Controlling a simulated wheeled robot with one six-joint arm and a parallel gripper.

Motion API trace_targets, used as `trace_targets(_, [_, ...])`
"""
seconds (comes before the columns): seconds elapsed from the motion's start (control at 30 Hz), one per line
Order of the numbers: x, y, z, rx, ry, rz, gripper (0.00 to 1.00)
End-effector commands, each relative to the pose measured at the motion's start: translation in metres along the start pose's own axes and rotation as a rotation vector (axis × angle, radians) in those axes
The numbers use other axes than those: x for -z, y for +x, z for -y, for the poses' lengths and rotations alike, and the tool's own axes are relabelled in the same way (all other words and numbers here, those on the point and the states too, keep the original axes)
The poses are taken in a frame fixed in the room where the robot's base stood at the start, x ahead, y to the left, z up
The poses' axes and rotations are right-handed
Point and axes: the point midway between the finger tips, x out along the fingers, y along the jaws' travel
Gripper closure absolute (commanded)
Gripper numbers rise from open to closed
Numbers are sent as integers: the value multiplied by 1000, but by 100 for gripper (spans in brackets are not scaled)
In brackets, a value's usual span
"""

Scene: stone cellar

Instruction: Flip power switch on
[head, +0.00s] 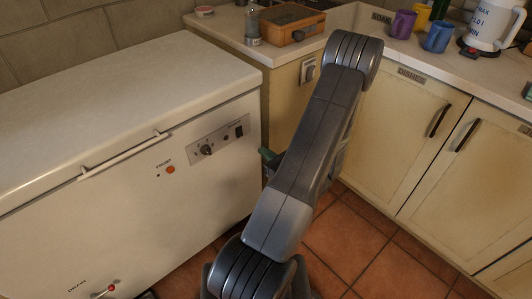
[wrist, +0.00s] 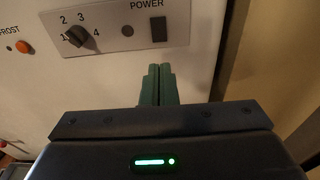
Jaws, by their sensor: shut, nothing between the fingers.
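The power switch (wrist: 158,30) is a dark upright rocker under the word POWER in the wrist view. It sits at the right of a grey control panel (wrist: 115,32) on the white chest freezer. The switch also shows in the head view (head: 239,131). My gripper (wrist: 159,70) has its green fingers shut together, a little below the panel and the switch, and holds nothing. In the head view my gripper (head: 268,157) is mostly hidden behind my arm, to the right of the panel. Whether the fingers touch the freezer face is unclear.
A dial (wrist: 77,36) numbered 1 to 4 is left of the switch. An orange button (head: 170,170) is further left. The freezer (head: 110,200) stands beside a cream cabinet (head: 285,95), with a narrow gap. A counter at the back right holds mugs (head: 403,23) and a kettle (head: 490,22).

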Motion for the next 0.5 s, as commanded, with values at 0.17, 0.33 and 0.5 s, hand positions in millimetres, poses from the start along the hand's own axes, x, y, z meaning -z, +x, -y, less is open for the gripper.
trace_targets(0.17, [0,36,-2,-6,-2,0,100])
trace_targets(0.33, [0,69,-2,-5,-2,1,100])
trace_targets(0.5, [0,94,-1,-3,-1,1,100])
